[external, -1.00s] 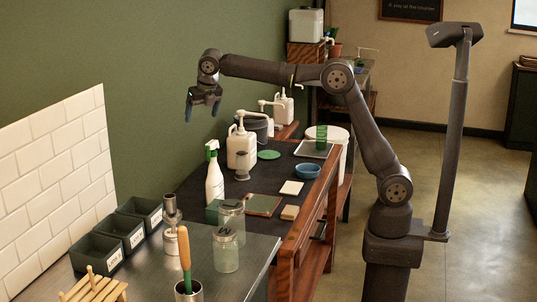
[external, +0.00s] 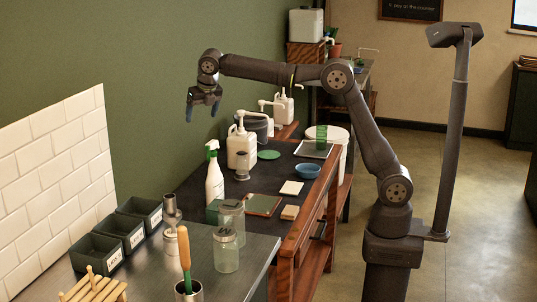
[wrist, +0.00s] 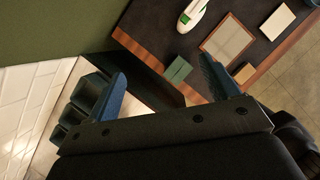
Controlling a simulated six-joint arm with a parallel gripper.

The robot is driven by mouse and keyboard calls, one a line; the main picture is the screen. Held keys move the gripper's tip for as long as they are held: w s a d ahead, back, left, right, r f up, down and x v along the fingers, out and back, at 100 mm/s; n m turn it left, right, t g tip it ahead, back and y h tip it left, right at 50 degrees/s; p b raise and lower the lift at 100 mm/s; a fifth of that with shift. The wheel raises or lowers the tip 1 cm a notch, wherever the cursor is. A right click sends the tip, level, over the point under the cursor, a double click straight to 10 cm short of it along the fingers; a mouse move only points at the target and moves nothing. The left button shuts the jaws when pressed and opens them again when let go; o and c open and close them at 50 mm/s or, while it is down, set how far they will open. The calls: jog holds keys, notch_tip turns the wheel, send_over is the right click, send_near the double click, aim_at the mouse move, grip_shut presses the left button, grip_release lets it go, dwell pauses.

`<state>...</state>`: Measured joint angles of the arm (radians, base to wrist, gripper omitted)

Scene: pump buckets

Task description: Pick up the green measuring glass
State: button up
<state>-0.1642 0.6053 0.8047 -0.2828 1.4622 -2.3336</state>
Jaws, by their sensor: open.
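The green measuring glass (external: 321,137) is a clear green cylinder. It stands upright on a grey tray (external: 308,153) at the far right part of the dark counter, in the external view. My gripper (external: 203,112) hangs high over the left side of the counter near the green wall, well left of the glass and apart from it. Its blue-tipped fingers are spread with nothing between them; they also show in the wrist view (wrist: 165,88). The glass is not in the wrist view.
White pump bottles (external: 241,150) and a spray bottle (external: 214,178) stand on the counter. Lidded glass jars (external: 226,252) stand nearer the camera.

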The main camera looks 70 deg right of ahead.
jog(key=d+f+m+h, duration=0.1)
jog(key=d+f+m, duration=0.2)
jog(key=d+m, duration=1.35)
jog(key=d+f+m+h, duration=0.25)
jog(key=d+m, duration=0.25)
jog(key=d, duration=2.2)
jog(key=m+g, duration=0.1)
jog(key=m, duration=2)
send_over(322, 129)
jog(key=s+a, duration=0.3)
jog(key=a, duration=0.2)
notch_tip(322, 129, down, 12)
jog(key=x, duration=1)
jog(key=shift+w+d+f, duration=0.25)
jog(key=shift+n, duration=0.25)
jog(key=shift+x, duration=3.3)
jog(key=shift+s, duration=0.1)
